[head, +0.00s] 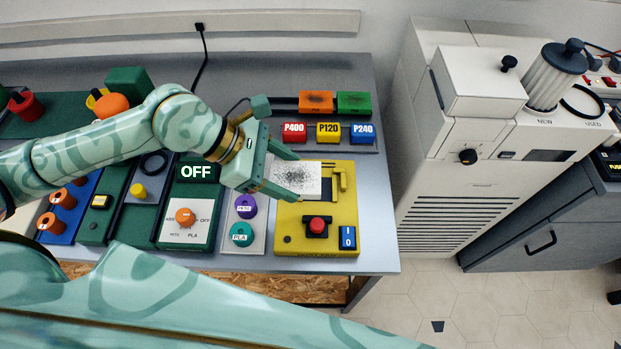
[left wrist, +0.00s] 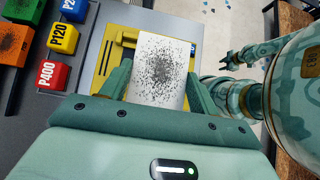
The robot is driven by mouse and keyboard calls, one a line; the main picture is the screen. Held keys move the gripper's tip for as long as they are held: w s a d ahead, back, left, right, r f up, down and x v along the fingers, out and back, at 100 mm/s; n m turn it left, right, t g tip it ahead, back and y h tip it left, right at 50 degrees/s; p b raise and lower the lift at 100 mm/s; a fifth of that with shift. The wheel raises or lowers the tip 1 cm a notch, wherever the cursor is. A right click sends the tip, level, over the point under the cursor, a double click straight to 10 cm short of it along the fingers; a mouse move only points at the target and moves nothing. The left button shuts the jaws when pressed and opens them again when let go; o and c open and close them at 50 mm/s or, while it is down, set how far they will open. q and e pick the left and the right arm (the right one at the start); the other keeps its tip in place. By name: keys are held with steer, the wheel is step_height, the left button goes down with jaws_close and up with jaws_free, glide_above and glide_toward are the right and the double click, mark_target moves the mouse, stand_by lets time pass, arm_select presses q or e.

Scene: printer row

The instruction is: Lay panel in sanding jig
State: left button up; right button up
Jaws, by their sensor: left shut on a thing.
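A white panel (head: 299,178) with a dark speckled patch is held by my left gripper (head: 284,176). The gripper is shut on the panel's left part. The panel is over the yellow sanding jig (head: 287,240), which has a red button, a blue switch and a yellow clamp at its upper right. I cannot tell whether the panel touches the jig. In the left wrist view the panel (left wrist: 162,72) sticks out between the two fingers and hides part of the yellow jig (left wrist: 112,60). My right gripper does not show clearly in the head view.
Blocks P400 (head: 294,132), P120 (head: 328,132) and P240 (head: 362,133) stand behind the jig, with orange (head: 317,102) and green (head: 354,102) blocks farther back. Purple and teal knobs (head: 242,234) are left of the jig. A white machine (head: 480,130) stands right of the table.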

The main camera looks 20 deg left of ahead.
mark_target(307, 173)
arm_select(q)
steer(key=w+f, duration=0.1)
steer(key=f, duration=0.1)
steer(key=w+d+f, duration=0.1)
steer(key=w, duration=0.1)
steer(key=w+d+f+b, duration=0.1)
steer(key=f, duration=0.1)
steer(key=shift+w+d+f, duration=0.25)
steer(key=shift+w+f, duration=0.05)
steer(key=shift+f, duration=0.05)
steer(key=shift+w+d+f+b, duration=0.15)
steer(key=shift+f+b, duration=0.1)
steer(key=shift+f, duration=0.7)
steer(key=shift+w+f+b, duration=0.1)
steer(key=shift+f+b, duration=0.15)
steer(key=shift+f, duration=0.65)
steer(key=shift+f, duration=0.1)
steer(key=o, duration=1.1)
steer(key=shift+a+r, duration=0.25)
steer(key=shift+r, duration=0.15)
steer(key=p+v, duration=0.1)
steer(key=v, duration=1)
steer(key=shift+s+a+r, duration=0.1)
steer(key=shift+s+a, duration=0.05)
